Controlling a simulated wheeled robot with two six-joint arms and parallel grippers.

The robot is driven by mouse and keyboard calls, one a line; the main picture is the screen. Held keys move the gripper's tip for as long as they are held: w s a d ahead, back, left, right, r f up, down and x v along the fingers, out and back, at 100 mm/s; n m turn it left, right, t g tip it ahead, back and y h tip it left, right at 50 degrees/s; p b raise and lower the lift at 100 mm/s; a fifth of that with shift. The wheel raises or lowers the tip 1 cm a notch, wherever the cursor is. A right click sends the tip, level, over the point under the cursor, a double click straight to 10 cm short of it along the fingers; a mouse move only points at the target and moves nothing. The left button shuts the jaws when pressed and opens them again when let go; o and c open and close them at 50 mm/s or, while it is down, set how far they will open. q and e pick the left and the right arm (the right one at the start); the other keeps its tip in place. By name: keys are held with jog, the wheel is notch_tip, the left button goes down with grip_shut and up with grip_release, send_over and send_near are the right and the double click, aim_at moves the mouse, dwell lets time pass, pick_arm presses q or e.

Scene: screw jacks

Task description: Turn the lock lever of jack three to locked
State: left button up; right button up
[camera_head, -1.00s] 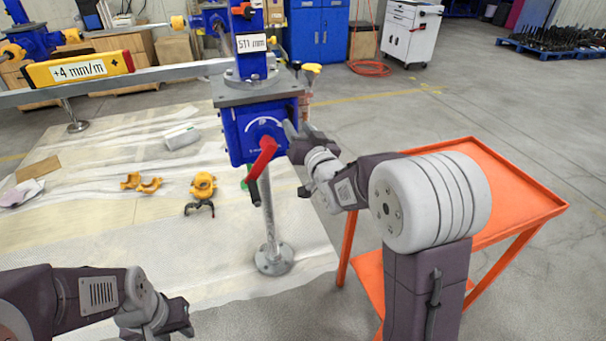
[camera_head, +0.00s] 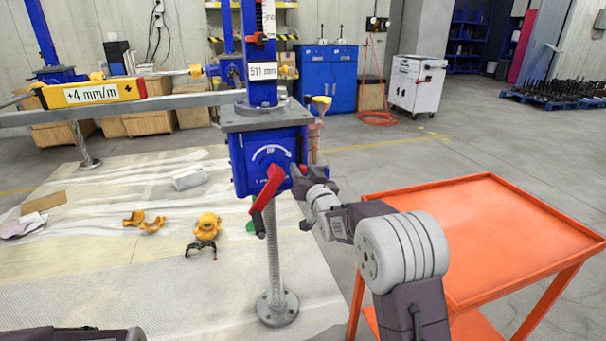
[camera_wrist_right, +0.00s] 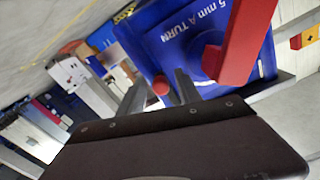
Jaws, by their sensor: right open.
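The jack in the middle of the head view has a blue gearbox (camera_head: 270,157) with a red crank (camera_head: 267,188) on its front, hanging down and left. A small red knob (camera_head: 303,169), seemingly the lock lever's end, shows at its right side. Its number is not readable. My right gripper (camera_head: 297,180) is open beside the gearbox's right side. In the right wrist view, the red knob (camera_wrist_right: 161,86) appears between the two spread fingers (camera_wrist_right: 160,92), with no visible grip on it; the lever's shank is hidden. The left gripper is out of frame; only my left arm shows at the bottom left.
The red crank (camera_wrist_right: 238,45) is close to the right finger in the wrist view. An orange cart (camera_head: 520,225) stands right of the jack. A yellow level (camera_head: 92,92) reading +4 mm/m lies on the rail at left. Yellow clamps (camera_head: 207,226) lie on the floor sheet.

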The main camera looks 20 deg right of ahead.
jog(key=shift+w, duration=0.25)
grip_shut()
dwell(1.3)
